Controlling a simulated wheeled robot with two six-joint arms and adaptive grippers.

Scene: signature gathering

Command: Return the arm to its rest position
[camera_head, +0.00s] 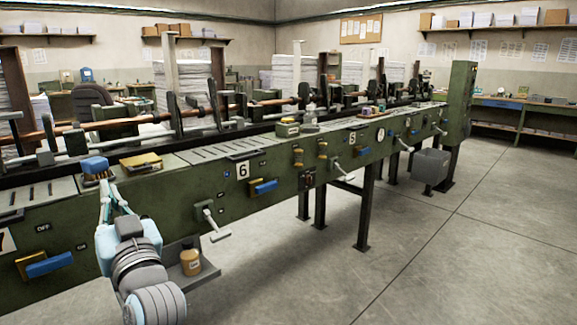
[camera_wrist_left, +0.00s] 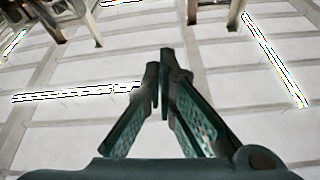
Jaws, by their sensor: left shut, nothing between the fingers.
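My left gripper (camera_head: 104,186) is in the lower left of the head view, in front of the long green machine (camera_head: 285,172). Its fingers point up, just below a small blue-topped block (camera_head: 95,164) on the machine's top edge. I cannot tell whether the fingers touch that block. In the left wrist view the gripper (camera_wrist_left: 163,58) has its two green fingers meeting at the tips, with nothing between them. The ceiling with its bright light strips lies behind the fingers there. My right gripper is not in view.
The machine carries levers, blue handles and a panel marked 6. A small shelf (camera_head: 207,275) with a tan cup (camera_head: 190,262) sticks out just right of my left arm. A grey box (camera_head: 430,166) hangs farther along. The concrete floor (camera_head: 400,265) at right is clear.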

